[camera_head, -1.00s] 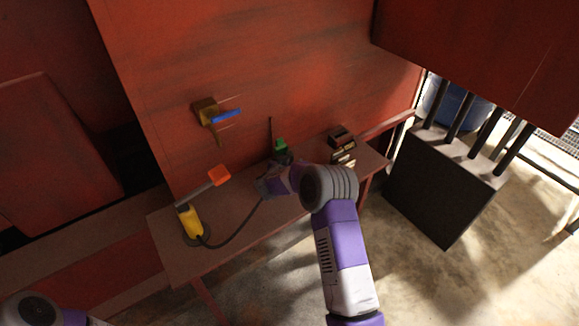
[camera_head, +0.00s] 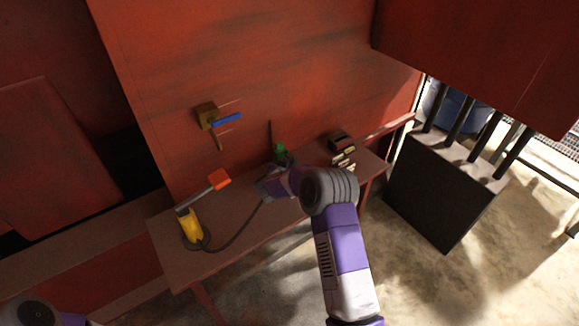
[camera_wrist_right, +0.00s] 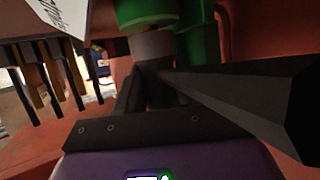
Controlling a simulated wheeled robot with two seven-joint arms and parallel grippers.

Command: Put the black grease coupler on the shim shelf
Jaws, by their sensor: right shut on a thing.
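My right gripper (camera_head: 275,184) is low over the bench, just in front of a green-topped piece (camera_head: 280,150). In the right wrist view its dark fingers (camera_wrist_right: 155,90) are shut around a dark cylindrical piece (camera_wrist_right: 160,70), which I take for the black grease coupler. A grey collar and green body (camera_wrist_right: 165,12) show just above it; whether they touch it is unclear. A black hose (camera_head: 240,226) runs from a yellow tool (camera_head: 191,228) to my right gripper. I cannot surely identify the shim shelf. Only a bit of my left arm shows; its gripper is out of view.
The narrow bench (camera_head: 190,265) stands against a red wall. An orange-headed tool (camera_head: 219,179) lies at its left, and a dark box (camera_head: 340,141) with small light pieces stands at its right. A bracket with a blue lever (camera_head: 226,119) is on the wall.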

